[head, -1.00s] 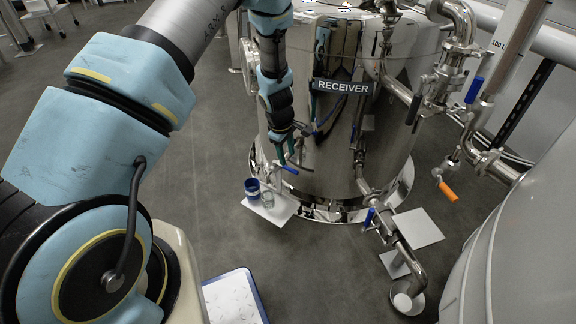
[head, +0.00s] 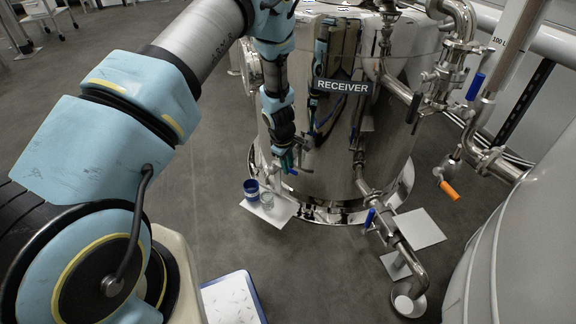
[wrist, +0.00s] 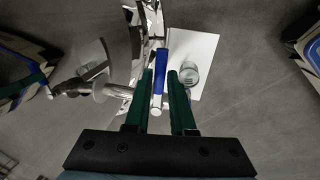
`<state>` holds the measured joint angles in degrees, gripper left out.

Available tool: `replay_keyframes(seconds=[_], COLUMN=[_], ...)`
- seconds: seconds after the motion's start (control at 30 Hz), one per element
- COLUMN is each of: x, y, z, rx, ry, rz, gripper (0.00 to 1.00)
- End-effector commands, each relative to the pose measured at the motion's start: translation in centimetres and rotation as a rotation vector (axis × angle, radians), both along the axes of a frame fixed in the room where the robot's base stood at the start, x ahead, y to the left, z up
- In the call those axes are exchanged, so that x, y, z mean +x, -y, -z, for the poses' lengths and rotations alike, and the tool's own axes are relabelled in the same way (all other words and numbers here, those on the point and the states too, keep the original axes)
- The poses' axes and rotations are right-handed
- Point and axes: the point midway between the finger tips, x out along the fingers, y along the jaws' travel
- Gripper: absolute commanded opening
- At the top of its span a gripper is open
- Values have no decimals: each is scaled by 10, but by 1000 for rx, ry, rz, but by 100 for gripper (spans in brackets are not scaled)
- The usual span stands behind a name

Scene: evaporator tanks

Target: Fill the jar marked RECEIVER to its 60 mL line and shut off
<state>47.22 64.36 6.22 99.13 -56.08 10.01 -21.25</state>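The shiny steel tank carries a dark RECEIVER label (head: 342,87). A small tap with a blue lever (wrist: 161,62) projects low from its near side. My gripper (head: 288,161) is at this tap; in the wrist view its green fingers (wrist: 162,76) stand apart with the blue lever between their tips, nearer the left finger. I cannot tell whether they touch it. A clear glass jar (head: 267,200) stands below on a white plate (head: 282,213); it also shows in the wrist view (wrist: 189,74). Its marking and liquid level are too small to read.
A dark blue cup (head: 252,190) stands left of the jar. Another blue-handled valve (head: 370,218) and a pipe over a bowl (head: 409,303) are at right, with an orange-handled valve (head: 449,190) beyond. A white-and-blue board (head: 232,300) lies in front.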

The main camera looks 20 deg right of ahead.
Motion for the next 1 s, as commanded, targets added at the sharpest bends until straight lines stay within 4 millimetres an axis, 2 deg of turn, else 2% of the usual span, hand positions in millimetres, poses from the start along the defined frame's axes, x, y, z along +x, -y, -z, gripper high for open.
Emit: replay_keyframes(seconds=[0.03, 0.17, 0.2, 1.0], x=[0, 0, 0, 0], y=[0, 0, 0, 0], z=[0, 0, 0, 0], rx=[0, 0, 0, 0], ry=[0, 0, 0, 0], rz=[0, 0, 0, 0], gripper=[16, 1, 0, 0])
